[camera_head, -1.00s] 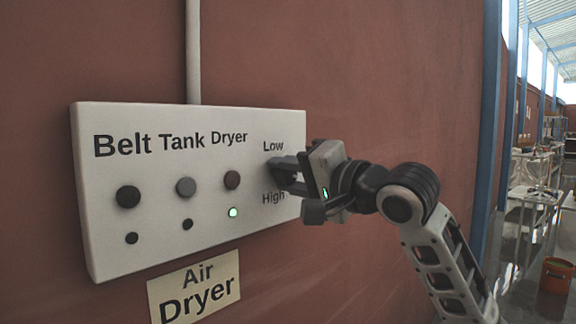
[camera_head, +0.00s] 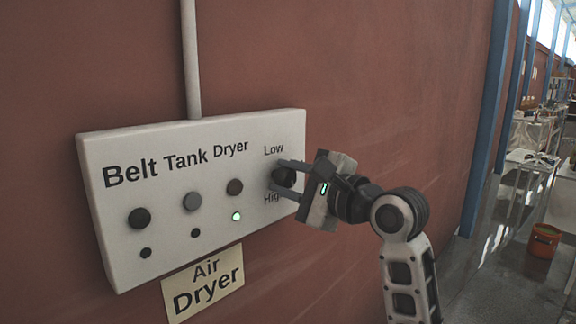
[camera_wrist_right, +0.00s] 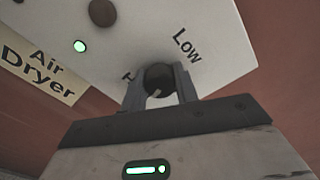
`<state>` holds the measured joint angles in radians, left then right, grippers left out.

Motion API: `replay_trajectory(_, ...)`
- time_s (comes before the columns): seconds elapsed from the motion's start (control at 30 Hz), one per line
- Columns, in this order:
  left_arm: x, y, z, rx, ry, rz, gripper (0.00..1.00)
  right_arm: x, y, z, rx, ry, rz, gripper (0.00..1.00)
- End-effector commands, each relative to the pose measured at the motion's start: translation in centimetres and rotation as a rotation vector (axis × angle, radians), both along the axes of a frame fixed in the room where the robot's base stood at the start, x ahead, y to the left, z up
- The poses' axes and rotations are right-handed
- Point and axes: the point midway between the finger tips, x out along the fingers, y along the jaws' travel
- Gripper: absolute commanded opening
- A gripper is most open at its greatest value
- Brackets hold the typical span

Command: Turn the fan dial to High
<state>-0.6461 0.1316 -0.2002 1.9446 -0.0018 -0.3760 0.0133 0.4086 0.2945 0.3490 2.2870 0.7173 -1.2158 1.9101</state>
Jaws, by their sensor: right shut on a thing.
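The fan dial (camera_head: 284,177) is a dark round knob at the right end of the white control panel (camera_head: 120,240), between the labels Low and High. My right gripper (camera_head: 281,178) has its two fingers around the dial, one on the upper side and one on the lower side. In the right wrist view the dial (camera_wrist_right: 158,80) sits between the fingers (camera_wrist_right: 159,88), and a pale mark shows on its face. The High label is partly hidden by a finger. My left gripper is not in view.
The panel also carries Belt, Tank and Dryer knobs, with a lit green light (camera_head: 236,216) under Dryer. An Air Dryer sign (camera_head: 203,285) is below. A blue post (camera_head: 487,120), tables and an orange bucket (camera_head: 545,240) stand to the right.

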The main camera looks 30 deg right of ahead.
Motion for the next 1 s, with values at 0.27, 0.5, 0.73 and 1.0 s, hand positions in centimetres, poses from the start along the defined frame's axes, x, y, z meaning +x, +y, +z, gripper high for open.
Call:
replay_trajectory(0.27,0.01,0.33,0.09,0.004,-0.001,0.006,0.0,0.0,0.0,-0.01,0.188,0.043,0.0,0.07)
replay_trajectory(0.5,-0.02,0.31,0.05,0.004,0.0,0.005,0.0,0.0,-0.02,-0.02,0.276,0.063,0.0,0.07)
replay_trajectory(0.73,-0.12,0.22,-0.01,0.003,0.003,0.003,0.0,0.01,-0.03,-0.04,0.304,0.071,0.0,0.07)
replay_trajectory(1.0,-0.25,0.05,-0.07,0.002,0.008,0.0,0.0,0.01,-0.01,-0.04,0.307,0.072,0.0,0.07)
